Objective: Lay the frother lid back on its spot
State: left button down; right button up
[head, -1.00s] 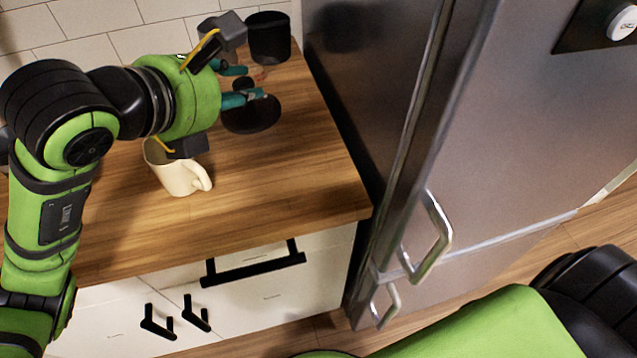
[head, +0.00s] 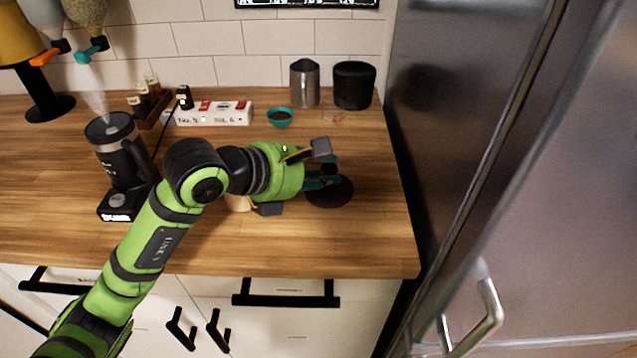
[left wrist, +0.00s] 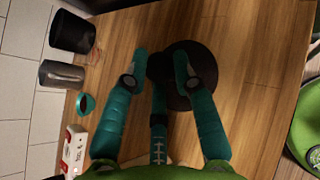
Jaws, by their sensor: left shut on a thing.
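The frother lid (head: 338,193) is a dark round disc with a knob, at the right part of the wooden counter in the head view. It also shows in the left wrist view (left wrist: 202,68). My left gripper (head: 326,178) is shut on the lid's knob, its teal fingers on either side of it in the left wrist view (left wrist: 160,66). I cannot tell whether the disc touches the counter. A faint reddish outline (head: 333,117) lies on the counter near the black canister (head: 353,86). My right gripper is out of view.
A steel pitcher (head: 304,84), teal bowl (head: 280,117) and white power strip (head: 213,114) stand at the back. A cream mug (head: 237,203) is mostly hidden by my left gripper. A black appliance (head: 122,152) stands left. The fridge (head: 470,150) borders the counter's right.

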pick_arm(q)
jog(key=shift+w+a+f, duration=0.2)
jog(key=shift+w+a, duration=0.05)
jog(key=shift+a, duration=0.05)
jog(key=shift+f, duration=0.3)
notch_tip(320, 180, down, 3)
jog(key=shift+f+p, duration=0.15)
jog(key=shift+p, duration=0.25)
jog(key=shift+f, duration=0.1)
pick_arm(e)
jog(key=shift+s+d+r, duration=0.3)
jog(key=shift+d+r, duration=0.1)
pick_arm(q)
jog(key=shift+f, duration=0.1)
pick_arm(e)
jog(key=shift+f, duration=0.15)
pick_arm(q)
jog(key=c, duration=1)
grip_release()
